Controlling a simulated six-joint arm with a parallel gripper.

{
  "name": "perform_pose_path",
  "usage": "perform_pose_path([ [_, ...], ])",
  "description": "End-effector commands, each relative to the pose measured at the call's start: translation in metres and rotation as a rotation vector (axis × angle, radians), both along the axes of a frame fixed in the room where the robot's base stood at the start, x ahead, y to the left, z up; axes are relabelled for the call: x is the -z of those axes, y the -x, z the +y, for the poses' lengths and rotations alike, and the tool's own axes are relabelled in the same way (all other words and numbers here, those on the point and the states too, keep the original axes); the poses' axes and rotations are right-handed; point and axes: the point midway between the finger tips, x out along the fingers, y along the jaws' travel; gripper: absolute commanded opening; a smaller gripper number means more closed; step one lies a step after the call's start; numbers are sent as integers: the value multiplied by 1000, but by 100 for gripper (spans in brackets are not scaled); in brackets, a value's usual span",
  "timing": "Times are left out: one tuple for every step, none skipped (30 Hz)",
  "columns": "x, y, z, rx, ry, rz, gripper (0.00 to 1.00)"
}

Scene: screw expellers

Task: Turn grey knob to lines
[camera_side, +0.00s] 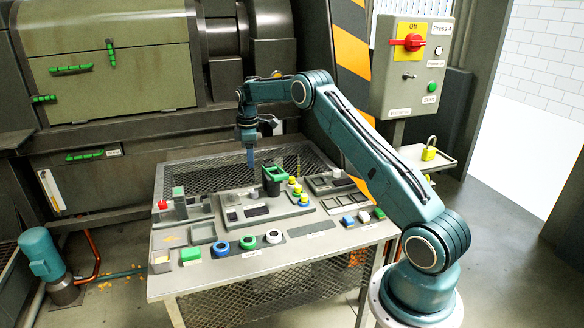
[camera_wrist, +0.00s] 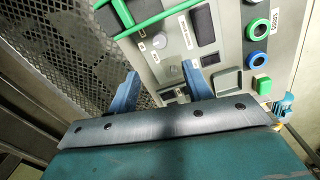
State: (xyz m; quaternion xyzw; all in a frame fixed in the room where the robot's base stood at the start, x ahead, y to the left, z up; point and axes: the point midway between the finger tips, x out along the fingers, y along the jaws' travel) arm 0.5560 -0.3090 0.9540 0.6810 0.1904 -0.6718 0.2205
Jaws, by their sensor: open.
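A small round grey knob (camera_wrist: 159,41) sits on a light grey panel (camera_wrist: 150,58) in the wrist view, beyond my fingertips. The same panel shows in the side view (camera_side: 240,226), where the knob is too small to make out clearly. I cannot make out the lines or where the knob points. My gripper (camera_wrist: 161,80) has two blue fingers set apart, with nothing held between them. In the side view my gripper (camera_side: 250,162) points down above the back of the table, apart from the panel.
A green-framed holder (camera_side: 273,178) stands tall right of my gripper. Yellow buttons (camera_side: 298,191) stand beside it. Blue, green and white round rings (camera_side: 248,243) line the table front. A red button block (camera_side: 163,205) is at left. A switch box (camera_side: 413,65) stands behind right.

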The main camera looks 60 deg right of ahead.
Motion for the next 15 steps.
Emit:
perform_pose_path([
  [3,0,0,0,-1,2,50],
  [5,0,0,0,-2,2,50],
  [8,0,0,0,-2,2,50],
  [11,0,0,0,-2,2,50],
  [13,0,0,1,-1,2,50],
  [17,0,0,1,-1,2,50],
  [21,0,0,1,-2,2,50],
  [24,0,0,1,-1,3,50],
  [30,0,-1,1,-2,2,50],
  [34,0,-1,1,-2,2,50],
  [38,0,-1,1,-1,3,50],
  [44,0,-1,1,-2,2,50],
  [49,-1,-1,1,-1,2,50],
  [54,-1,-2,1,-2,2,50],
  [60,-1,-2,1,-2,4,50],
])
